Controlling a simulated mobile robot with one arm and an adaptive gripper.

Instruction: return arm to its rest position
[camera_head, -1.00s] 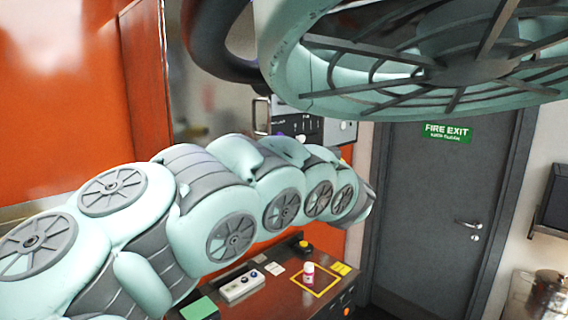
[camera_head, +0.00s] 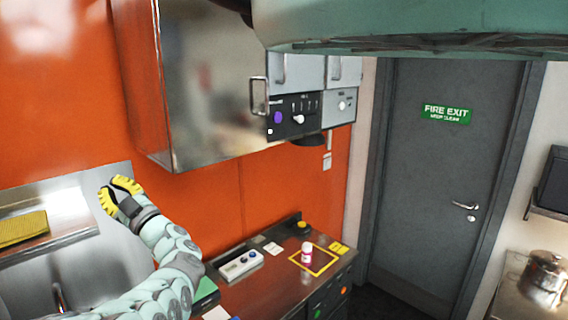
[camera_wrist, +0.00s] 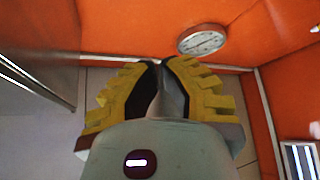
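My gripper (camera_head: 117,191) is at the left in the head view, raised at the end of my bent mint-green arm, in front of the orange wall beside the steel shelf. Its two yellow toothed fingers also fill the middle of the wrist view (camera_wrist: 162,68). They stand apart with a narrow gap between the tips. I see no object held there; a grey pointed shape shows in the gap, and I cannot tell what it is.
A steel shelf (camera_head: 72,236) with a yellow ribbed item (camera_head: 22,229) is left of my gripper. A steel wall cabinet (camera_head: 205,85) hangs above. A pink-and-white jar (camera_head: 307,252) stands inside a yellow square on the counter (camera_head: 262,291). A round gauge (camera_wrist: 202,39) is on the wall.

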